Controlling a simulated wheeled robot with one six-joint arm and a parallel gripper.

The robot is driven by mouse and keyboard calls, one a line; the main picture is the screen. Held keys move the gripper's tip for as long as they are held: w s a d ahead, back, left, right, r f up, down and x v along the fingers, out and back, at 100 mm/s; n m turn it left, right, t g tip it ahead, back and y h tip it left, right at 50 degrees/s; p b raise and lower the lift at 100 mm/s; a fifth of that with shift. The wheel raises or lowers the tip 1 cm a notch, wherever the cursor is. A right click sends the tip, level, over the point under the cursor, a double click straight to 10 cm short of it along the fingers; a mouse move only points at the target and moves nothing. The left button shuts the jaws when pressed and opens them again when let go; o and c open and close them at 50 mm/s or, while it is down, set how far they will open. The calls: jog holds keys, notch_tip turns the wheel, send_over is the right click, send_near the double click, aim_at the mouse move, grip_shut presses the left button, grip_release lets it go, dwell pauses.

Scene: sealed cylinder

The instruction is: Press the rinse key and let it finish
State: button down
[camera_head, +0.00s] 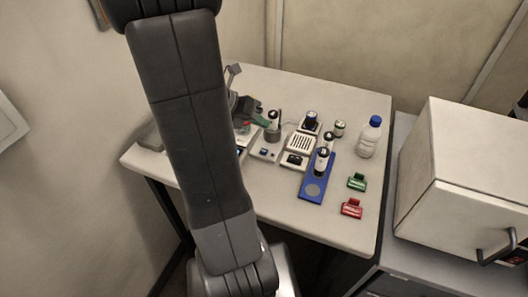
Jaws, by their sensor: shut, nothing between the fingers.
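No part in view is clearly labelled as the rinse key, and I cannot tell which small control it is. Several small devices stand on the white table (255,85). A pale unit with a small blue display (264,152) is left of the middle. To its right is a pale slotted block (300,142), with a dark-faced unit (295,160) in front of it. A blue base (313,189) carries dark-and-white cylindrical parts (322,160). My dark arm crosses the left of the view and hides part of the table. My gripper is not in view.
A clear bottle with a blue cap (369,138) stands at the right. A green piece (357,182) and a red piece (352,208) lie near the right edge. A white cabinet (465,165) stands beside the table. The table's front right is mostly clear.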

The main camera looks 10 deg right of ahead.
jog(key=b, duration=0.7)
send_over(260, 152)
notch_tip(260, 152, down, 7)
jog(key=shift+r, duration=0.1)
jog(key=shift+f, duration=0.7)
dwell(0.9)
jog(key=shift+f, duration=0.4)
jog(key=shift+f+b, duration=0.35)
jog(key=shift+b, duration=0.05)
dwell(0.5)
jog(key=shift+r, duration=0.1)
jog(key=shift+r+p, duration=0.7)
jog(key=shift+p, duration=0.25)
